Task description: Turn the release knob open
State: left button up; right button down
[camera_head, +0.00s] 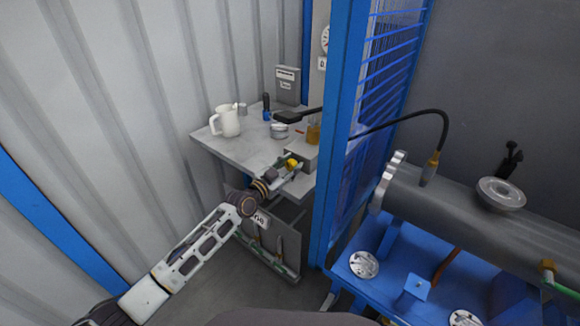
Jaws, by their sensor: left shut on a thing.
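The knob (292,163), a small yellow part, sits at the front of a small grey box (307,151) on the right end of the grey shelf. My left arm reaches in from the lower left, and my left gripper (287,171) is at the knob, shut on it. The fingers are small in the picture and partly cover the knob, so its exact turn angle cannot be told. My right gripper is not in view.
The shelf (225,153) also holds a white jug (229,120), a round tin (278,130) and a blue-handled tool (266,108). A blue post (338,130) and mesh stand close right of the box. A grey flanged cylinder (450,207) lies on a blue stand further right.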

pick_arm(q)
jog(key=shift+n, duration=1.5)
jog(key=shift+c, duration=0.3)
jog(key=shift+n, duration=1.8)
jog(key=shift+a, duration=0.1)
jog(key=o, duration=1)
jog(key=shift+s+a, duration=0.1)
jog(key=v, duration=1.1)
jog(key=shift+s+a, duration=0.2)
jog(key=shift+s, duration=0.1)
